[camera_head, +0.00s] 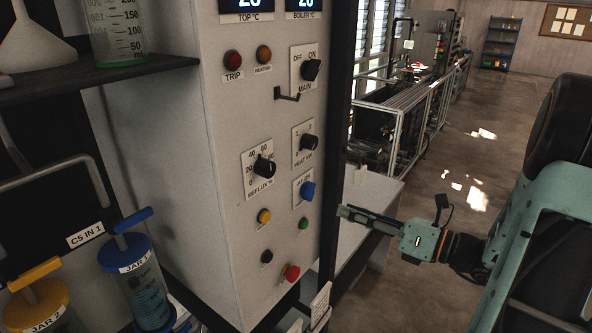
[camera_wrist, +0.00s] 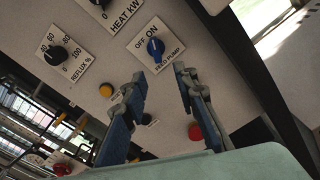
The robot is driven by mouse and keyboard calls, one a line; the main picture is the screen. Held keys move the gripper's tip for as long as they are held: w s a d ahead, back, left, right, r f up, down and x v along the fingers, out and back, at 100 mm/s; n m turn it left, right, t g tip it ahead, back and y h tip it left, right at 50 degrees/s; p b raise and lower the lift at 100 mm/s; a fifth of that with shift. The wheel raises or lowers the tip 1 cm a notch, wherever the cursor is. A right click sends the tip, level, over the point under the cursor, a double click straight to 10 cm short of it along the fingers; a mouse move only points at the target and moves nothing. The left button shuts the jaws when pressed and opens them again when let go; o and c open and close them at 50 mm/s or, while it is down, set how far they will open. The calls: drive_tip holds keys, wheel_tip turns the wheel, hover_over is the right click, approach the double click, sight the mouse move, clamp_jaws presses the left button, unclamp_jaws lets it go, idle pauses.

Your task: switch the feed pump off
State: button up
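The feed pump switch is a blue knob (camera_head: 307,190) on a small white plate, low on the right side of the pale control panel (camera_head: 215,150). In the wrist view the blue knob (camera_wrist: 155,48) sits ahead of my fingertips, with OFF and ON printed beside it. I cannot tell for sure which word it points to. My gripper (camera_head: 343,211) is to the right of the panel in the head view. In the wrist view my gripper (camera_wrist: 161,76) is open and empty, its two fingers apart, with the knob beyond the gap. I see no contact with the knob.
Near the knob are the heat knob (camera_head: 305,142), reflux knob (camera_head: 264,168), yellow button (camera_head: 264,216), green button (camera_head: 303,223) and red button (camera_head: 290,272). The main switch (camera_head: 310,69) is higher. Labelled jars (camera_head: 146,290) stand at left. Open floor lies to the right.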

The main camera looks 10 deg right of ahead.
sight(309, 191)
drive_tip(key=x, duration=1)
drive_tip(key=shift+w+r+t, duration=0.25)
drive_tip(key=shift+r+t, duration=0.05)
drive_tip(key=shift+r, duration=0.3)
clamp_jaws()
